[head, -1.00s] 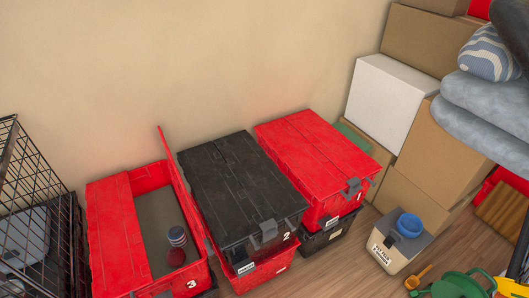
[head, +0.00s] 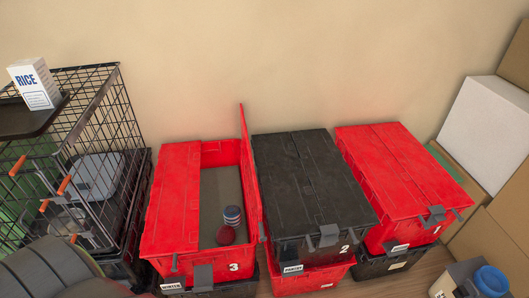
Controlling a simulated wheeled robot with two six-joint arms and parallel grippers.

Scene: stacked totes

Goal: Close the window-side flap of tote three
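Tote three (head: 205,273) is the red tote marked 3, at the left of a row of totes in the head view. Its left flap (head: 172,200) lies flat over the left half. Its right flap (head: 249,178) stands up nearly vertical along the side by tote two. The right half is open and shows a grey floor with a striped round item (head: 232,215) and a dark red ball (head: 226,235) near the front. No window is in view. Neither of my grippers is in view.
Black-lidded tote two (head: 310,190) stands close right of tote three, its lid shut. Red tote one (head: 400,175) is shut further right. A black wire crate (head: 112,130) stands left, with a rice box (head: 35,84) on a tray. Boxes (head: 484,120) are at right.

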